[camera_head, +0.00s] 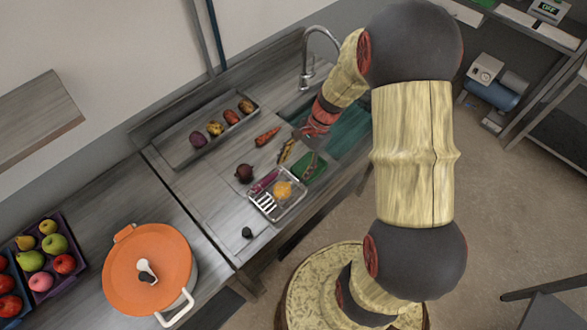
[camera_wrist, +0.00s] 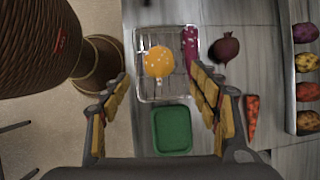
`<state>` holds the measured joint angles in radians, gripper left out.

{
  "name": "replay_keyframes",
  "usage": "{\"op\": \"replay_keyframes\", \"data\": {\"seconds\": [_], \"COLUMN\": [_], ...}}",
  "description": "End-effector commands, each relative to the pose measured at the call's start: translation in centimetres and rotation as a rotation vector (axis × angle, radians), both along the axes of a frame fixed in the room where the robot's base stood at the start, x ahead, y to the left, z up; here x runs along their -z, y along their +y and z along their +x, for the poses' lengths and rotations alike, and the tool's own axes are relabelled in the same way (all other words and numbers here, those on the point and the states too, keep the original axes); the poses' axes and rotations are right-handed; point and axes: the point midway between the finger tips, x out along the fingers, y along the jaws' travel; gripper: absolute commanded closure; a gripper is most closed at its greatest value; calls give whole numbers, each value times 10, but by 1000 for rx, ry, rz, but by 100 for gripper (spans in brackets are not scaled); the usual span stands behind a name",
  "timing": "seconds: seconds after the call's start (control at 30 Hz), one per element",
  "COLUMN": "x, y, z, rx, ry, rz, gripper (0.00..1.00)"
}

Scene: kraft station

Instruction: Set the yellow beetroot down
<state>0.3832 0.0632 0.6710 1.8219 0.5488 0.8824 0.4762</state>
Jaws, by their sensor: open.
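The yellow beetroot (camera_head: 283,189) is a round yellow-orange root resting in a clear shallow tray (camera_head: 278,215) on the grey counter. The wrist view shows the yellow beetroot (camera_wrist: 158,60) inside the tray (camera_wrist: 155,97), with a pale thin tail pointing toward my gripper. My gripper (camera_head: 297,157) is open, with its yellow-padded fingers apart and nothing between them. In the wrist view my gripper (camera_wrist: 158,80) has one finger on either side, and the beetroot lies beyond the fingertips. My arm hides part of the sink in the head view.
A purple root (camera_wrist: 190,45) lies at the tray's edge; a dark beetroot (camera_head: 244,173) and a carrot (camera_head: 267,136) are nearby. An orange pot (camera_head: 150,250) stands left. A long tray (camera_head: 193,158) holds several roots.

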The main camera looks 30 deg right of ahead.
Motion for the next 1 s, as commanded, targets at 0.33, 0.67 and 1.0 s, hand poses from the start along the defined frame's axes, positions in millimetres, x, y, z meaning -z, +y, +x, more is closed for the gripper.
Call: {"op": "replay_keyframes", "data": {"seconds": [0.33, 0.67, 1.0], "x": [-147, -255, -286], "y": [31, 52, 51], "z": [-28, -108, -150], "rx": [-461, -940, -1147], "ry": [-309, -615, -742], "rz": [-224, -519, -684], "gripper": [38, 38, 38]}}
